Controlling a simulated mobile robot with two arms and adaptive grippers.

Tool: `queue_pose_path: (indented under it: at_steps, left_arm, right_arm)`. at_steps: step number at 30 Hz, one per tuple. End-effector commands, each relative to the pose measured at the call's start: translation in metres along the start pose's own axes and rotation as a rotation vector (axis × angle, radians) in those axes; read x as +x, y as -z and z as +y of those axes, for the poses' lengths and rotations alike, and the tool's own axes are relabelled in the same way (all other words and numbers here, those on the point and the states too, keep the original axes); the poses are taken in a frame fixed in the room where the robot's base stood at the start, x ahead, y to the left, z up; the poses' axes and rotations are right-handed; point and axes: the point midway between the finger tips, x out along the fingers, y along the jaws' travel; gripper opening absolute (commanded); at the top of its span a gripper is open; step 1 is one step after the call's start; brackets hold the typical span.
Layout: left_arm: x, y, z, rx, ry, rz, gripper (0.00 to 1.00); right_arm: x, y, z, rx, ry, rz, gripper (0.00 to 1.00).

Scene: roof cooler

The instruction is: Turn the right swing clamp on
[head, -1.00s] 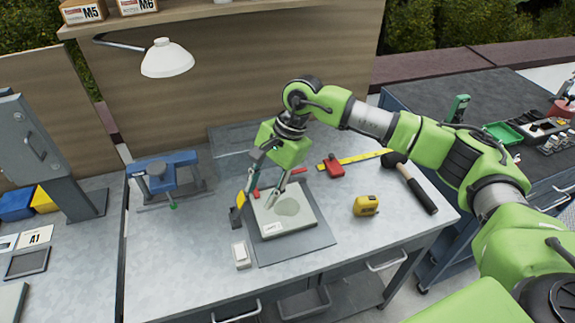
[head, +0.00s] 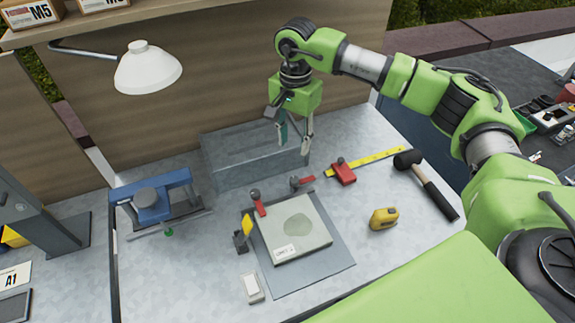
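Two small swing clamps with red arms stand at the back of a pale grey plate (head: 310,236). The right swing clamp (head: 301,183) has its red arm lying sideways, roughly along the plate's back edge. The left swing clamp (head: 258,205) has its arm pointing forward to the plate's back left corner; contact is too small to tell. My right gripper (head: 295,146) hangs above and behind the right clamp, fingers down and apart, with nothing seen between them. It is clear of both clamps. My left gripper is not in view.
The plate lies on a dark mat (head: 330,262). A yellow tape measure (head: 384,218), a mallet (head: 430,186) and a yellow rule with a red slider (head: 342,171) lie to the right. A blue vise (head: 160,200) stands left. A lamp (head: 147,68) overhangs the back left.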

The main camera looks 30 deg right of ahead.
Motion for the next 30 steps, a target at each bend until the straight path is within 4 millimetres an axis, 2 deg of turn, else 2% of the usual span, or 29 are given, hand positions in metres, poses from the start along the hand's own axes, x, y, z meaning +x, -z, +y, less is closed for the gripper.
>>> queue_pose_path:
  at_steps: [5, 12, 17, 21, 25, 30]
  left_arm:
    - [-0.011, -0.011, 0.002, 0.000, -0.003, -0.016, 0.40]
    - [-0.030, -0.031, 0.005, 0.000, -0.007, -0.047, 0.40]
    - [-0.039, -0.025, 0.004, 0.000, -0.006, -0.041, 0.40]
    - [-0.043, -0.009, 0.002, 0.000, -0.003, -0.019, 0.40]
    - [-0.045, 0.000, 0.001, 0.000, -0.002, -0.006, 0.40]
    - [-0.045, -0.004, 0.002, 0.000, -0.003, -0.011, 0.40]
  right_arm:
    - [0.020, -0.001, 0.001, 0.000, -0.005, -0.003, 0.36]
    - [0.071, -0.002, 0.001, 0.001, -0.006, -0.004, 0.36]
    - [0.102, -0.001, 0.001, 0.001, -0.004, -0.003, 0.36]
    - [0.122, -0.001, 0.001, 0.001, -0.004, -0.003, 0.36]
    - [0.132, -0.001, 0.001, 0.001, -0.002, -0.001, 0.36]
    - [0.136, -0.001, 0.000, 0.000, 0.000, -0.001, 0.36]
